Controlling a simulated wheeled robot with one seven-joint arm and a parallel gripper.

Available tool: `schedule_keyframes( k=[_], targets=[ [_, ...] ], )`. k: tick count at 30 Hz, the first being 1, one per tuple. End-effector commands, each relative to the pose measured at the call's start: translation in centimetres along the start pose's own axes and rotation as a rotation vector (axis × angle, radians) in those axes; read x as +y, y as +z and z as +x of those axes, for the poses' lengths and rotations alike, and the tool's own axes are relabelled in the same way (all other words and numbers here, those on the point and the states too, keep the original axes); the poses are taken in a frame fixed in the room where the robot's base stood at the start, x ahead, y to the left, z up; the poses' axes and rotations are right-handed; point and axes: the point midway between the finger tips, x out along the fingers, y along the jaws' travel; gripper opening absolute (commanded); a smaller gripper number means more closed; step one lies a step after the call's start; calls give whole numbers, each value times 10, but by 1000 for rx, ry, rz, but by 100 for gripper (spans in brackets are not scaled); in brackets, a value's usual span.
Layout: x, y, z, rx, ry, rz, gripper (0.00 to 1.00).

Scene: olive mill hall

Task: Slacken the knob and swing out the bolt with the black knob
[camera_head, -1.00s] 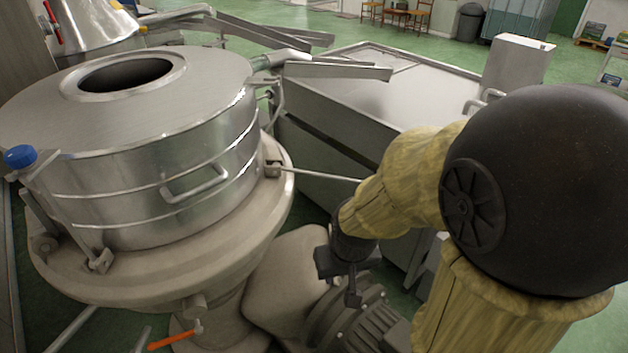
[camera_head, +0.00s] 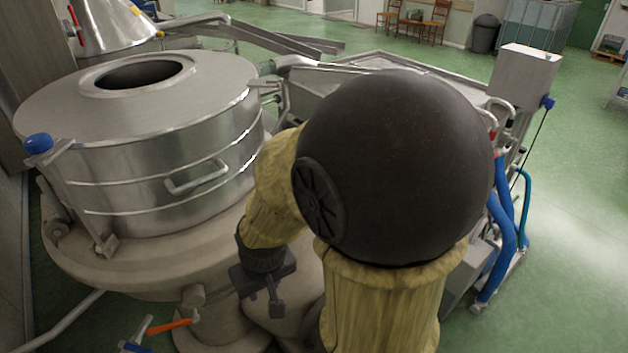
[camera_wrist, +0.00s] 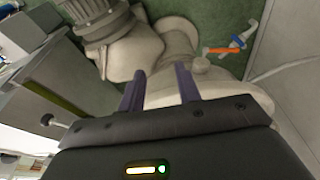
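The steel vessel (camera_head: 150,130) with a round lid opening stands on a wide beige base at the left of the head view. A swing bolt with a blue knob (camera_head: 38,144) stands upright at its left edge.
A loop handle (camera_head: 196,178) sticks out from the vessel's side. An orange valve lever (camera_head: 170,326) sits low in front. A steel machine with blue hoses (camera_head: 500,240) stands behind my arm. Green floor (camera_head: 575,200) is clear at the right.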

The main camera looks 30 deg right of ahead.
Motion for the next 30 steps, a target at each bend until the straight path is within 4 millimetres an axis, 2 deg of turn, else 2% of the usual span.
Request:
schedule_keyframes(
  k=[13, 17, 20, 23, 26, 30],
  targets=[
    [0, -1, 1, 2, 0, 1, 33],
    [2, -15, 11, 29, -8, 6, 33],
    [9, -43, 30, 88, -9, 17, 33],
    [26, -85, 58, 180, 21, 30, 33],
    [58, -130, 89, 283, 106, 38, 33],
    [118, -180, 126, 396, 304, 28, 33]
  ],
)
